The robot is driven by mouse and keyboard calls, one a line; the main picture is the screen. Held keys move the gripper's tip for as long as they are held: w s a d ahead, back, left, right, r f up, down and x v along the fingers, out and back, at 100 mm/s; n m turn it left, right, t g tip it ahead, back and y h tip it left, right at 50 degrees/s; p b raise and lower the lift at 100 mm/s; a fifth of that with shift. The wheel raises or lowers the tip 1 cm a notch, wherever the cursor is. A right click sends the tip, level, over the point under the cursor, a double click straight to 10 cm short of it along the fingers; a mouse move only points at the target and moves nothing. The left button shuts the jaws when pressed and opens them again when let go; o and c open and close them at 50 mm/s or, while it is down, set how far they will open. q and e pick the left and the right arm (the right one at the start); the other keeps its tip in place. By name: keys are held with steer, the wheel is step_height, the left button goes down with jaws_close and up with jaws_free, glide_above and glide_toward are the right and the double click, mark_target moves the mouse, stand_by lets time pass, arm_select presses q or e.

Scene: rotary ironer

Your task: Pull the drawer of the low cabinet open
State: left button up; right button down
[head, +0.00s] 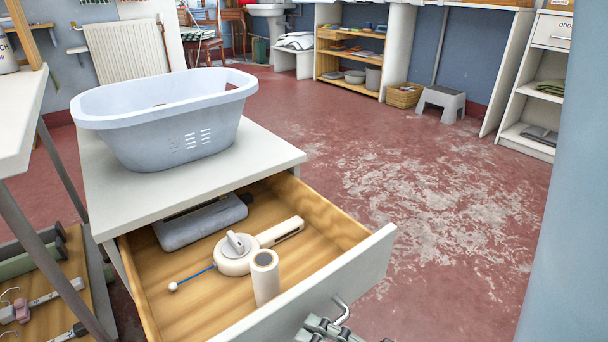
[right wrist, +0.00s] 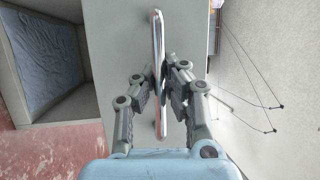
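The low cabinet has a white top (head: 262,150) with a pale blue laundry tub on it. Its drawer (head: 345,275), with wooden sides and a white front, stands well out from the cabinet. My right gripper (head: 330,331) is at the metal handle (head: 342,312), partly cut off by the bottom edge of the head view. In the right wrist view the fingers of my right gripper (right wrist: 159,84) close in from both sides on the handle bar (right wrist: 158,30), against the pale drawer front (right wrist: 116,50). My left gripper is not in view.
The drawer holds a grey case (head: 200,222), a cream tape-measure-like device (head: 236,254) and a white cylinder (head: 265,277). The pale blue tub (head: 180,120) sits on the cabinet. A rack (head: 40,270) stands at left. The red floor (head: 430,190) to the right is clear.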

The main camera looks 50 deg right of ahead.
steer(key=shift+s+a+f, duration=0.1)
steer(key=shift+s+f, duration=0.15)
steer(key=shift+s, duration=0.15)
steer(key=c, duration=1.4)
jaws_free()
steer(key=shift+r, duration=0.1)
steer(key=v, duration=1.2)
